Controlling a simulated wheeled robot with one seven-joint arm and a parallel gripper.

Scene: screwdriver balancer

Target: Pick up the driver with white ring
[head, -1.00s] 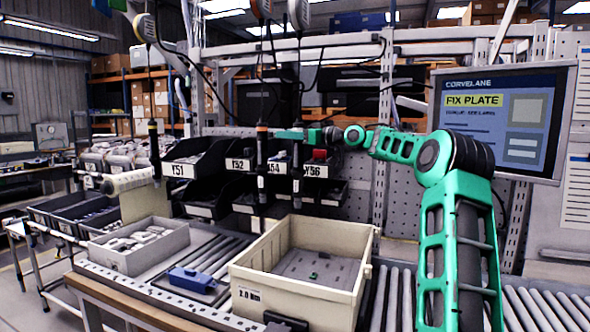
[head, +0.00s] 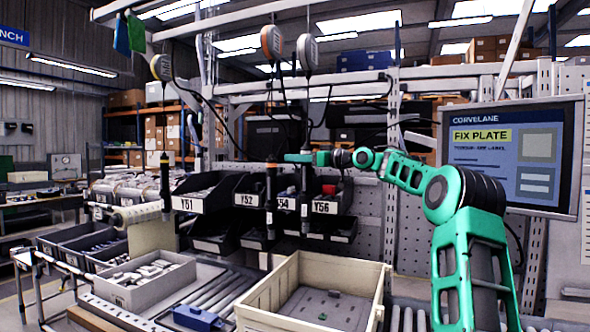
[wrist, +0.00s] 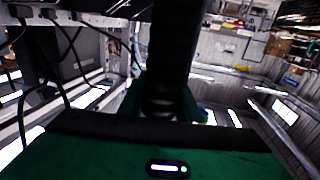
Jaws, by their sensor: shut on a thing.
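Several dark, slim drivers hang upright before the black bins in the head view. The left driver (head: 165,185) hangs apart. The middle driver (head: 270,195) has a small orange mark near its top. The right driver (head: 305,195) hangs close beside it, partly behind my arm's end. In the wrist view a dark upright shape (wrist: 175,50) stands beyond my green palm. I cannot make out a white ring on any driver.
Black bins (head: 205,205) stand behind the drivers. A beige crate (head: 255,303) and a grey tray (head: 145,290) of parts sit on the rollers below, with a blue object (head: 197,318) between. A screen (head: 512,158) stands at the right. Balancers (head: 271,42) and cables hang above.

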